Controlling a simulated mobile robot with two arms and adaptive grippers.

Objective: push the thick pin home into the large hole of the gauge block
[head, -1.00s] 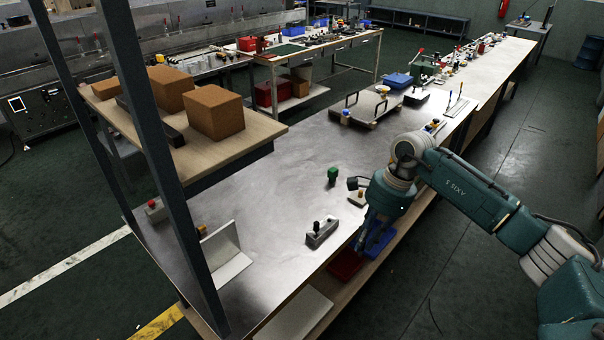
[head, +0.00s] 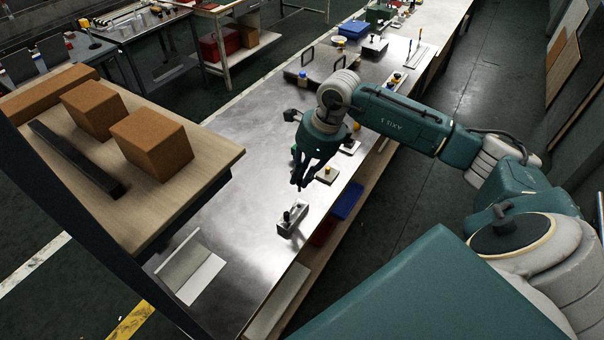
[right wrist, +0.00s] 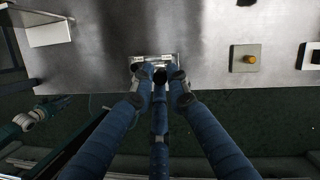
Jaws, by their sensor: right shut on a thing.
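The gauge block (head: 296,223) is a small light-grey metal block near the front edge of the bench. A dark upright piece (head: 287,215) stands on it; I cannot tell which pin it is. My right gripper (head: 300,186) points down above the block in the head view. In the right wrist view, the right gripper (right wrist: 159,76) is shut on a small dark round thing, apparently the thick pin (right wrist: 160,75). The block (right wrist: 150,60) lies behind the fingertips there and is partly hidden. The large hole and the pin's lower end are hidden.
A square plate with a yellow knob (right wrist: 245,58) lies right of the block. A blue bin (head: 347,201) and a red bin (head: 323,232) are at the front edge. A light angle plate (head: 188,266) stands left. A shelf with brown boxes (head: 152,146) overhangs the left side.

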